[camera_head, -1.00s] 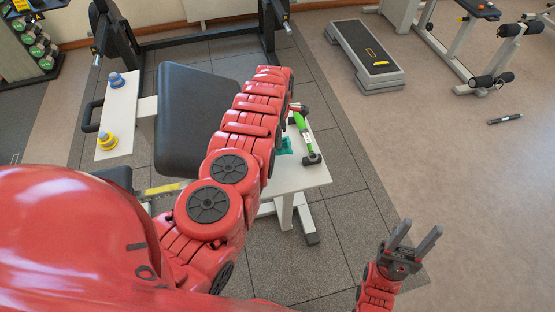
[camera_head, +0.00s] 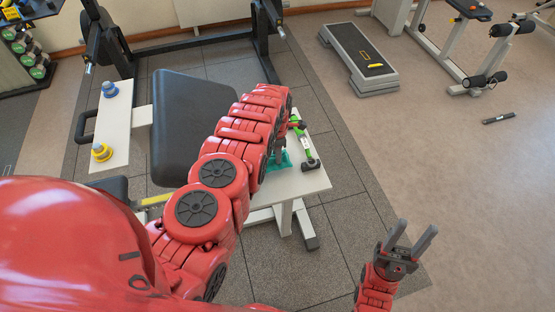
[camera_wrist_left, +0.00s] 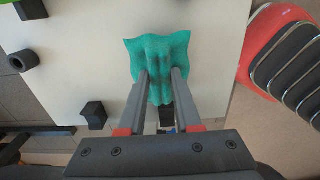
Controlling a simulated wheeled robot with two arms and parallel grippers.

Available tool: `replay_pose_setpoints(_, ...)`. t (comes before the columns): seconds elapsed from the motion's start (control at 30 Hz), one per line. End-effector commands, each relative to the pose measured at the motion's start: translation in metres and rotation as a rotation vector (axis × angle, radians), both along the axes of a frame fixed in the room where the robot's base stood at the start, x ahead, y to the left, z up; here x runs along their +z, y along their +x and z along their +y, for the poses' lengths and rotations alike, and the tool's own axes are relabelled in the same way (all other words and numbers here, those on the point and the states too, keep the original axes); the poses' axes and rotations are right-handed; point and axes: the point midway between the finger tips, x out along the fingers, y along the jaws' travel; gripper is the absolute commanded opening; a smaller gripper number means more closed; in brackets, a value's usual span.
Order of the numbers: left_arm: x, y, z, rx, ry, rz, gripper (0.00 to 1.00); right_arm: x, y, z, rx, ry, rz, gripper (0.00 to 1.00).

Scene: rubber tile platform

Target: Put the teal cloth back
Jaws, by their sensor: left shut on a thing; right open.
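The teal cloth (camera_wrist_left: 157,58) lies bunched on a white board in the left wrist view, its upper edge spread out. My left gripper (camera_wrist_left: 160,82) is shut on the lower part of the cloth. In the head view a small part of the teal cloth (camera_head: 281,161) shows on the white board (camera_head: 300,184), beside my left arm. My left gripper (camera_head: 279,150) is mostly hidden behind that arm there. My right gripper (camera_head: 409,243) is open and empty, low on the right, over the floor.
A green and black tool (camera_head: 303,142) lies on the same board, right of the cloth. A black padded bench (camera_head: 188,125) stands left of my arm. Another white board (camera_head: 112,122) holds a blue object (camera_head: 109,89) and a yellow object (camera_head: 101,152). The floor on the right is mostly clear.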

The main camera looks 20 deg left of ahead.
Motion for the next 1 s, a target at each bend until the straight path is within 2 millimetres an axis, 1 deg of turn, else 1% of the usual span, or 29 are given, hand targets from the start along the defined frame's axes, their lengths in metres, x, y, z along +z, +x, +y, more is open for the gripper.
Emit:
replay_pose_setpoints(0.17,-0.006,0.0,0.0,0.0,0.0,0.0,0.0,0.0,0.0,0.0,0.0,0.0,0.0,0.5)
replay_pose_setpoints(0.27,-0.015,-0.002,-0.001,-0.002,-0.002,0.002,0.0,-0.001,0.0,0.0,0.0,0.0,0.0,0.5)
replay_pose_setpoints(0.3,-0.023,-0.002,0.0,-0.001,-0.001,0.003,0.0,-0.007,0.0,0.0,0.0,0.0,0.0,0.5)
replay_pose_setpoints(0.37,-0.029,0.001,0.0,0.0,0.0,-0.004,0.0,-0.012,0.0,0.0,0.0,0.0,0.0,0.5)
replay_pose_setpoints(0.47,-0.039,-0.001,0.0,-0.001,-0.002,0.002,0.0,-0.016,0.0,0.0,0.0,0.0,0.0,0.5)
replay_pose_setpoints(0.77,-0.037,-0.001,-0.001,-0.001,-0.003,0.001,0.0,-0.015,0.0,0.0,0.0,0.0,0.0,0.5)
replay_pose_setpoints(0.9,-0.042,-0.001,-0.001,-0.001,-0.002,0.001,0.0,-0.02,0.0,0.0,0.0,0.0,0.0,0.5)
replay_pose_setpoints(0.93,-0.041,-0.001,-0.001,-0.001,-0.002,0.001,0.36,-0.019,0.0,0.0,0.0,0.0,0.0,0.5)
replay_pose_setpoints(1.0,-0.04,-0.001,-0.001,-0.001,-0.003,0.001,0.49,-0.018,0.0,0.0,0.0,0.0,0.0,0.5)
